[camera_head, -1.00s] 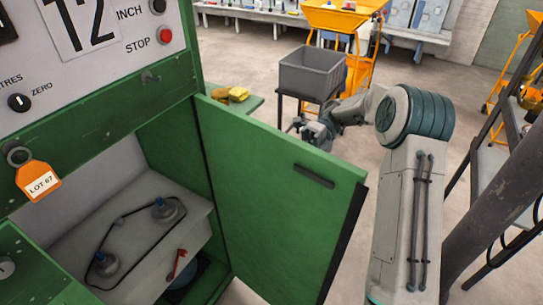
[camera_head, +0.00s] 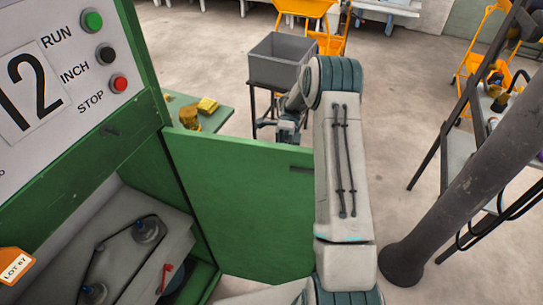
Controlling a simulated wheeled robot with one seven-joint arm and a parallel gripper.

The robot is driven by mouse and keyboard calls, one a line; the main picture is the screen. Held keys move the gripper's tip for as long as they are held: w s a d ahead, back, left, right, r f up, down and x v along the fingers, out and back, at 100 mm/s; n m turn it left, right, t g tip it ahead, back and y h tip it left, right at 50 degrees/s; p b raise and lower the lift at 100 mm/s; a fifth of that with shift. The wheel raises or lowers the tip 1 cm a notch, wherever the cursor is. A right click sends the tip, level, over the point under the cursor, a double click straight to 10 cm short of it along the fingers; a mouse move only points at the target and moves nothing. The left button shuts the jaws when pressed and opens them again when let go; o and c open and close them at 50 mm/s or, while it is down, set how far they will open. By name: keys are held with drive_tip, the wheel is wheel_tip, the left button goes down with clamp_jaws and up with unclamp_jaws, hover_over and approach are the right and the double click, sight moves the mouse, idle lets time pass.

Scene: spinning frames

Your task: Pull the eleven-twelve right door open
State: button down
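The green door (camera_head: 232,195) of the machine marked 12 stands swung open, its hinge side at the cabinet's right post and its free edge to the right. A dark slot handle (camera_head: 301,169) shows on its inner face, partly behind my arm. The open cabinet (camera_head: 130,240) shows a grey housing with pulleys and a belt. My gripper (camera_head: 288,134) is beyond the door's top edge, below the grey bin. It is small and partly hidden by the door and my arm, so its fingers cannot be made out.
A grey bin (camera_head: 283,60) on a dark stand is behind the door. A green table with yellow pieces (camera_head: 207,106) stands beside the machine. A dark round post (camera_head: 470,190) and a shelf rack (camera_head: 505,140) are on the right. Floor is clear between door and post.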

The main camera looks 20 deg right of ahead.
drive_tip(key=shift+a, duration=0.1)
idle(0.3)
drive_tip(key=c, duration=1.6)
unclamp_jaws()
drive_tip(key=shift+a, duration=0.1)
drive_tip(key=shift+c, duration=0.2)
drive_tip(key=shift+w, duration=0.1)
